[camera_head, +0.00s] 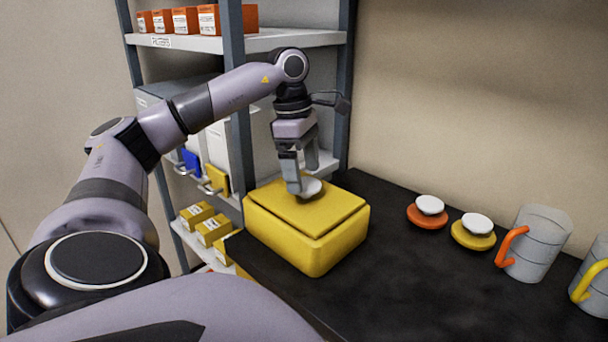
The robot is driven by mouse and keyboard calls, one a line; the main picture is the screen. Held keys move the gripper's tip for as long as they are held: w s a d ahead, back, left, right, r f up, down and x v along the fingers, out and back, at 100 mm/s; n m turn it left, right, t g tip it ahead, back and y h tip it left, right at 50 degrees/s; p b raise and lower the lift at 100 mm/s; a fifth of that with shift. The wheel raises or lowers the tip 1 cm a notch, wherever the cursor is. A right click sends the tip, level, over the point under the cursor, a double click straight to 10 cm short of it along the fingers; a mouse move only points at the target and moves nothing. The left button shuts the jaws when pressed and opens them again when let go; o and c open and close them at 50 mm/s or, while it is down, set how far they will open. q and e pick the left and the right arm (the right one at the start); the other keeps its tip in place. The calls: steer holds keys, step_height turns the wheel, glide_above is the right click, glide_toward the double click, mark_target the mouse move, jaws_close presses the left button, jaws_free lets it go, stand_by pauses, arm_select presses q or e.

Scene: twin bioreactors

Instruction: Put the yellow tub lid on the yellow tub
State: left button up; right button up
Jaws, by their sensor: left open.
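The yellow tub (340,246) stands on the dark bench near its left edge. The yellow tub lid (327,217) lies flat on top of it, with a thin dark seam along the lid's front edges. A pale grey knob (312,188) sits on the middle of the lid. My left gripper (305,178) points down at the knob with its jaws open. One finger is in front of the knob and the other behind it; whether they touch it I cannot tell. My right gripper is not in view.
A shelf rack (290,40) stands behind left. The bench front is clear.

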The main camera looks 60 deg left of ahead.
arm_select(q)
step_height(320, 180, up, 10)
steer(key=a+p, duration=0.1)
steer(key=p, duration=0.3)
steer(key=shift+s, duration=0.45)
steer(key=shift+a, duration=0.1)
